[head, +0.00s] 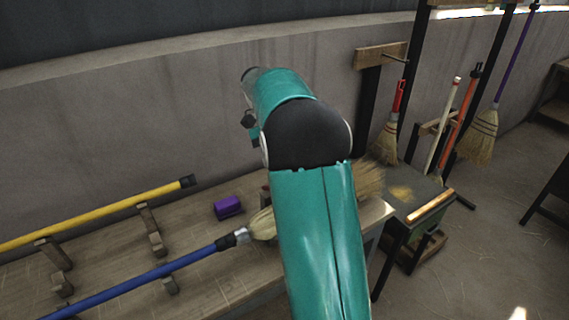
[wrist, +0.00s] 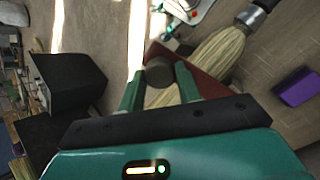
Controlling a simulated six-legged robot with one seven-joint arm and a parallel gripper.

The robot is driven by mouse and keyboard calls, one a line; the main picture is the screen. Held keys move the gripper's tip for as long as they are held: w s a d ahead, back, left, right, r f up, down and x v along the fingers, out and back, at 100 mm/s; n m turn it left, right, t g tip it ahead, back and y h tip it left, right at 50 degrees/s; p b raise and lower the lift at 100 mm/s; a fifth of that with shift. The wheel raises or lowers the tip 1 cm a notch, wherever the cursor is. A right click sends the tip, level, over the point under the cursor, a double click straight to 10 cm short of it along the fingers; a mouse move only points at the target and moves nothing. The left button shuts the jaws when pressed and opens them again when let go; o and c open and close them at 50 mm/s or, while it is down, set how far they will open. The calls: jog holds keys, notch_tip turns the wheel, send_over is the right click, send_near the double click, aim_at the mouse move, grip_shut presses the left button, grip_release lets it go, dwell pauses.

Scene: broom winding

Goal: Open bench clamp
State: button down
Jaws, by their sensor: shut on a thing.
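In the wrist view my gripper (wrist: 160,80) has its two green fingers on either side of a dark, round-ended knob (wrist: 159,71), and it is shut on it. The knob stands over a reddish-brown plate (wrist: 204,84), which appears to be part of the bench clamp. I cannot tell how far the clamp is open. In the head view my own arm hides the gripper and the clamp; the blue-handled broom (head: 150,275) runs along the bench toward them.
A purple block (head: 227,206) lies on the wooden bench (head: 110,262). A yellow pole (head: 95,217) rests on wooden supports at the back. A small dark-topped table (head: 408,196) stands right of the bench. Several brooms hang on the right, including one with a purple handle (head: 515,55).

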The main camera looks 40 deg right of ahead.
jog(key=c, duration=1)
grip_release()
